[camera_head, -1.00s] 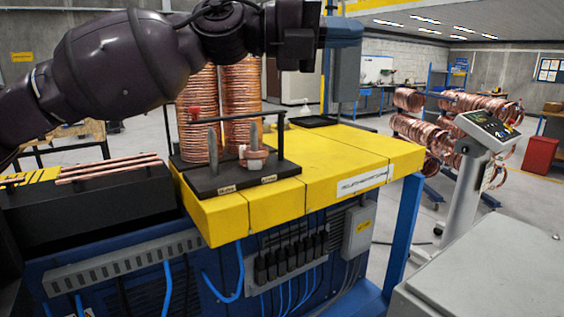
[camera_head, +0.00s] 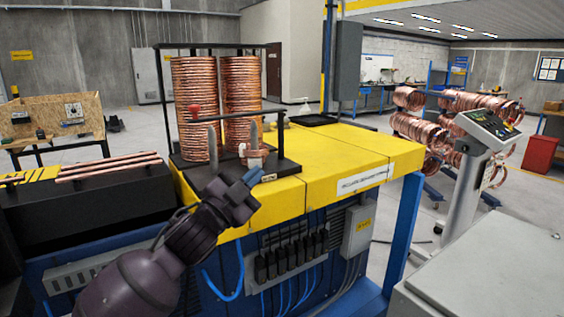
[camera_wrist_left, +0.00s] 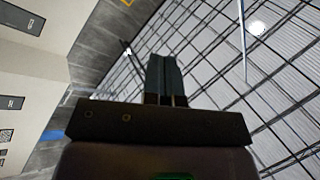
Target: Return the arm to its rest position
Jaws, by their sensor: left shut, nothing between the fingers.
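My left arm (camera_head: 150,270) comes up from the bottom left of the head view, in front of the blue and yellow machine. My left gripper (camera_head: 254,174) points up and to the right, in front of the black plate on the yellow top. In the left wrist view its two dark fingers (camera_wrist_left: 165,78) stand side by side, shut with nothing between them. Behind them only ceiling and walls show. My right gripper is in neither view.
Two tall copper coil stacks (camera_head: 196,105) stand on the black plate, behind grey pegs and a red-knobbed bar. Copper tubes (camera_head: 108,165) lie on the black block at left. The yellow top (camera_head: 350,150) is clear at right. A control panel (camera_head: 486,128) stands further right.

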